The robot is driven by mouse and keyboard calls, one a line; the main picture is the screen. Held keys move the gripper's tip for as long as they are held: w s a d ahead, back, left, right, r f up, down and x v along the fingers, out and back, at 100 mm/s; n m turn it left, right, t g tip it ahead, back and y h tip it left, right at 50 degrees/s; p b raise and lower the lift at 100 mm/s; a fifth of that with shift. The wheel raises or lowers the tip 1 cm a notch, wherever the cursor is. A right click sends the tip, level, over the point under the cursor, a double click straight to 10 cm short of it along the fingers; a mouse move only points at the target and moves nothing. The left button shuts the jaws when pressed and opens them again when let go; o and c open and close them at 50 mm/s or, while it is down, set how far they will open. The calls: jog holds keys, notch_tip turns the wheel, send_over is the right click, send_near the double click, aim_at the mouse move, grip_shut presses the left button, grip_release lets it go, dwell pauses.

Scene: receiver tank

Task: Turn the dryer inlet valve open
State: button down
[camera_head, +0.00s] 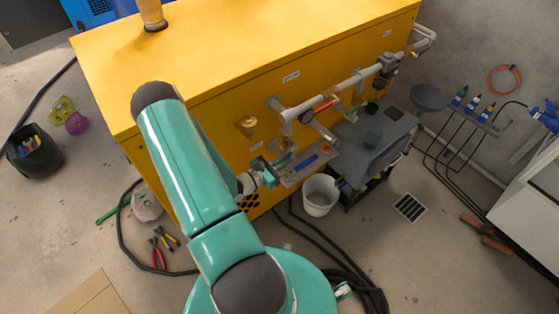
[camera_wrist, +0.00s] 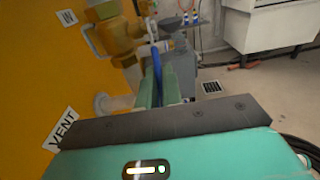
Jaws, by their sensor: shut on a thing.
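In the wrist view, a bulky brass-yellow valve body (camera_wrist: 118,38) stands out from the yellow cabinet wall near a label reading "IN". My gripper (camera_wrist: 157,82) has its two green fingers shut on a slim blue lever (camera_wrist: 157,58), which points away from me beside the valve body. The lever's grip end is hidden between the fingers. In the head view, my gripper (camera_head: 280,163) is close to the cabinet front, below the grey pipe. The valve it holds is hard to make out there.
The yellow cabinet (camera_head: 240,50) fills the middle. A grey pipe (camera_head: 335,93) with a red lever (camera_head: 322,107) runs along its front. A white bucket (camera_head: 320,195) and a grey unit (camera_head: 378,140) stand right of my gripper. Black hoses (camera_head: 325,245) lie on the floor.

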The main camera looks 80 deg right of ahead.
jog(key=shift+s+d+f+g+h, duration=0.4)
jog(key=shift+g+h, duration=0.2)
jog(key=shift+h, duration=0.2)
jog(key=shift+w, duration=0.1)
jog(key=c, duration=1.6)
grip_release()
jog(key=shift+o, duration=0.2)
jog(key=v, duration=1.3)
jog(key=shift+w+a+f, duration=0.2)
jog(key=shift+w+a, duration=0.05)
jog(key=shift+a, duration=0.05)
jog(key=shift+c, duration=0.2)
